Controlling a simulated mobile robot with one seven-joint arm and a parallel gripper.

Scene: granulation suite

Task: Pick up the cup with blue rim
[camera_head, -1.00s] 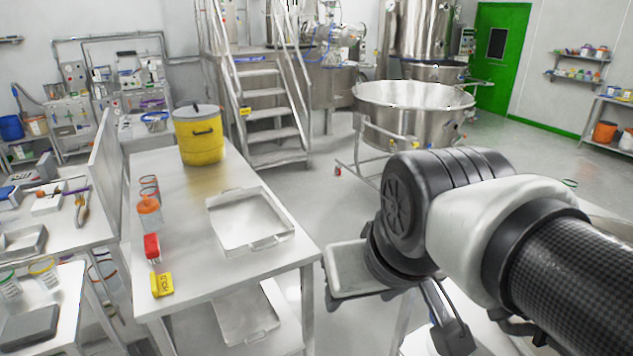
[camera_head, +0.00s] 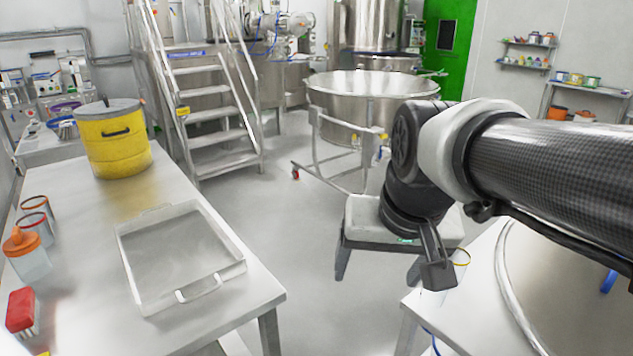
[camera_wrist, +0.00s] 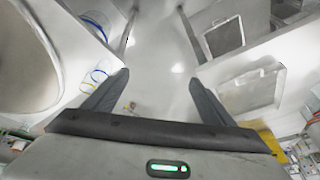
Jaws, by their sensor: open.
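My gripper (camera_head: 378,278) is open and empty, pointing down over the floor beside the right-hand table; its two spread fingers also show in the wrist view (camera_wrist: 158,82). In the head view, a yellow-rimmed cup (camera_head: 460,260) is partly hidden behind my gripper. A blue arc, likely a rim (camera_head: 431,341), shows at the bottom edge.
The left table (camera_head: 105,262) bears a yellow drum (camera_head: 113,142), a metal tray (camera_head: 180,262), an orange-lidded jar (camera_head: 27,255) and a red item (camera_head: 21,311). A large steel vessel (camera_head: 365,105) and stairs (camera_head: 213,110) stand behind. Open floor lies between the tables.

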